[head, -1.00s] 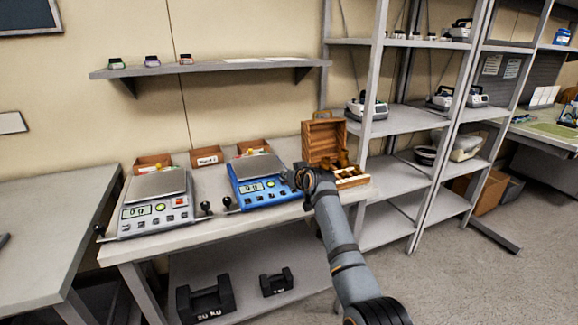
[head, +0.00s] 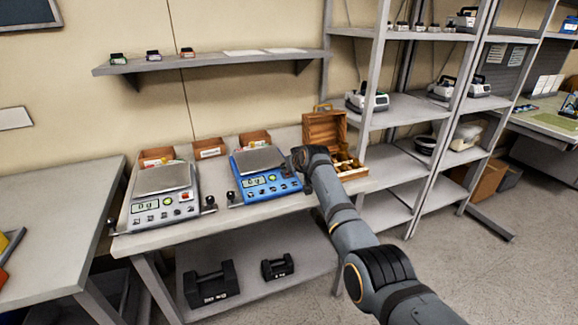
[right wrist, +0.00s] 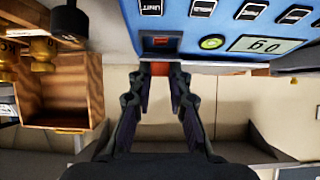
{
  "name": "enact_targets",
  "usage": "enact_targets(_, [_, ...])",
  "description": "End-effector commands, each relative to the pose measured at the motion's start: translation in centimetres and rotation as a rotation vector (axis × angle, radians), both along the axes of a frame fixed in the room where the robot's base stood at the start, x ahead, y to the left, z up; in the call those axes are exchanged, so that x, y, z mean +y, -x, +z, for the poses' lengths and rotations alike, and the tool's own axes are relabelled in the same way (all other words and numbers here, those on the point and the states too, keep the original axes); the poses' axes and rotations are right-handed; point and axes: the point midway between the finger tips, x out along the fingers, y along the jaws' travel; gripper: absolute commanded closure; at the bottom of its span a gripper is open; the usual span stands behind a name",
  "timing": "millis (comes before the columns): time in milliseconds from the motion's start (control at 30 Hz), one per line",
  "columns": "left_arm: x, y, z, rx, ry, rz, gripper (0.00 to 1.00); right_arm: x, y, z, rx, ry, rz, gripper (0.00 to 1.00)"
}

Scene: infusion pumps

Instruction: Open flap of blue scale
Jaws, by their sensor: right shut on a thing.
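The blue scale (head: 267,187) stands on the table in the head view, with a grey plate on top and a lit display. My right gripper (head: 303,178) is at its right front corner. In the right wrist view the scale's blue front panel (right wrist: 205,25) fills the top, upside down. Below its edge a small red-orange piece, perhaps the flap (right wrist: 160,70), shows between the fingertips of my right gripper (right wrist: 160,82). The fingers are shut on it. Whether it has swung is unclear. My left gripper is not in view.
A grey scale (head: 163,190) stands to the left. An open wooden weight box (head: 325,130) stands close to the right of my gripper. Small brown bins (head: 208,147) line the back. Black weights (head: 211,284) sit on the lower shelf.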

Motion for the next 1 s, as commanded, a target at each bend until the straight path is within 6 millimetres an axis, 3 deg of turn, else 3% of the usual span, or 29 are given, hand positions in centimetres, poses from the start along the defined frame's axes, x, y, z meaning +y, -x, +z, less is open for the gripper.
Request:
enact_targets(67, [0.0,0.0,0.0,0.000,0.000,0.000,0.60,0.0,0.0,-0.1,0.002,0.001,0.000,1.00])
enact_targets(100, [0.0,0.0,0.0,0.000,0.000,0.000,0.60,0.0,0.0,-0.1,0.002,0.001,0.000,0.80])
enact_targets(267, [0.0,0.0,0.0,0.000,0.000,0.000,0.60,0.0,0.0,-0.1,0.001,0.000,0.000,0.58])
enact_targets(667, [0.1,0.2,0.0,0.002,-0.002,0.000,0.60,-0.1,0.3,0.2,-0.001,-0.001,0.001,0.58])
enact_targets(1000, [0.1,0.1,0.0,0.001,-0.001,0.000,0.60,-1.3,4.0,3.0,-0.003,-0.001,0.000,0.58])
